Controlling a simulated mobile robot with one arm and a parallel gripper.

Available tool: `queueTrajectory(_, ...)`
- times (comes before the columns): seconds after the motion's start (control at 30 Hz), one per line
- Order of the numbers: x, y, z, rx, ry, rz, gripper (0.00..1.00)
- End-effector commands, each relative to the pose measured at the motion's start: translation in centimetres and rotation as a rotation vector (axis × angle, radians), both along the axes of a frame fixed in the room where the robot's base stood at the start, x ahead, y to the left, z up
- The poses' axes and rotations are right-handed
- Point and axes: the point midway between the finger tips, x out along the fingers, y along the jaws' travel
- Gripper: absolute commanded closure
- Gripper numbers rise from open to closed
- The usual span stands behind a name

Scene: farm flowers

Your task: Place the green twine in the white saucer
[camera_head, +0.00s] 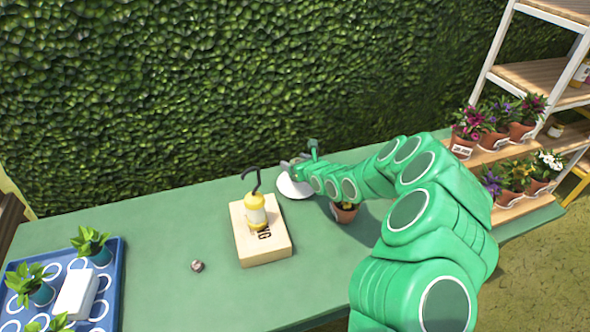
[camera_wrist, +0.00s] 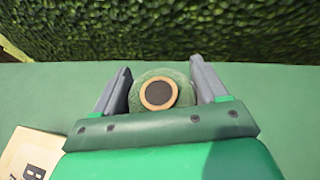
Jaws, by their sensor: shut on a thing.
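My gripper (camera_wrist: 160,72) is shut on the green twine (camera_wrist: 146,79), a round spool with a pale ring and dark core facing the wrist camera. The twine sits between the two grey fingers. In the head view, my gripper (camera_head: 298,170) is at the back of the green table, over or just behind the white saucer (camera_head: 289,189). My arm hides part of the saucer, and the twine is hard to make out there. The saucer does not show in the wrist view, so the gap between it and the twine cannot be told.
A small stone (camera_head: 197,266) and a blue tray (camera_head: 117,285) lie left. Flower pots (camera_head: 463,145) stand right.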

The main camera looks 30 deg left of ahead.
Motion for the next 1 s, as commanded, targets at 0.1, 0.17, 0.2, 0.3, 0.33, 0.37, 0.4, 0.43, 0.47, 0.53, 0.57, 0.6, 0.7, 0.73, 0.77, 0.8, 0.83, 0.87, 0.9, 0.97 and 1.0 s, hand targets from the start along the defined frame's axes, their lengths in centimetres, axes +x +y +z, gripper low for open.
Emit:
queueTrajectory(0.1, 0.1, 0.2, -0.4, -0.002, 0.001, 0.001, 0.6)
queueTrajectory(0.17, 0.3, 0.3, -0.7, -0.004, 0.0, 0.003, 0.6)
queueTrajectory(0.2, 0.4, 0.5, -1.0, -0.004, 0.002, 0.004, 0.6)
queueTrajectory(0.3, 0.4, 0.4, -2.1, -0.001, 0.002, 0.003, 0.6)
queueTrajectory(0.33, 0.4, 0.4, -2.4, 0.0, 0.002, 0.003, 0.6)
queueTrajectory(0.37, 0.4, 0.4, -2.7, -0.001, 0.001, 0.003, 0.6)
queueTrajectory(0.4, 0.4, 0.4, -3.0, 0.0, -0.001, 0.004, 0.6)
queueTrajectory(0.43, 0.4, 0.5, -3.3, 0.0, -0.001, 0.004, 0.6)
queueTrajectory(0.47, 0.4, 0.4, -3.5, -0.001, 0.001, 0.003, 0.6)
queueTrajectory(0.53, 0.4, 0.4, -3.8, 0.0, 0.001, 0.002, 0.6)
queueTrajectory(0.57, 0.4, 0.4, -3.8, 0.0, 0.001, 0.002, 0.6)
queueTrajectory(0.6, 0.4, 0.4, -3.8, 0.0, 0.001, 0.002, 0.6)
queueTrajectory(0.7, 0.4, 0.4, -3.8, 0.001, 0.0, 0.002, 0.6)
queueTrajectory(0.73, 0.4, 0.4, -3.7, 0.001, 0.0, 0.002, 0.6)
queueTrajectory(0.77, 0.4, 0.4, -3.7, 0.001, 0.0, 0.002, 0.6)
queueTrajectory(0.8, 0.4, 0.4, -3.8, 0.001, 0.0, 0.002, 0.6)
queueTrajectory(0.83, 0.4, 0.5, -3.8, 0.001, 0.0, 0.002, 0.6)
queueTrajectory(0.87, 0.4, 0.5, -3.9, 0.0, 0.001, 0.002, 0.6)
queueTrajectory(0.9, 0.4, 0.5, -4.0, 0.001, 0.001, 0.003, 0.6)
queueTrajectory(0.97, 0.4, 0.5, -4.1, 0.0, 0.0, 0.003, 0.23)
queueTrajectory(1.0, 0.4, 0.5, -4.0, 0.001, 0.001, 0.003, 0.17)
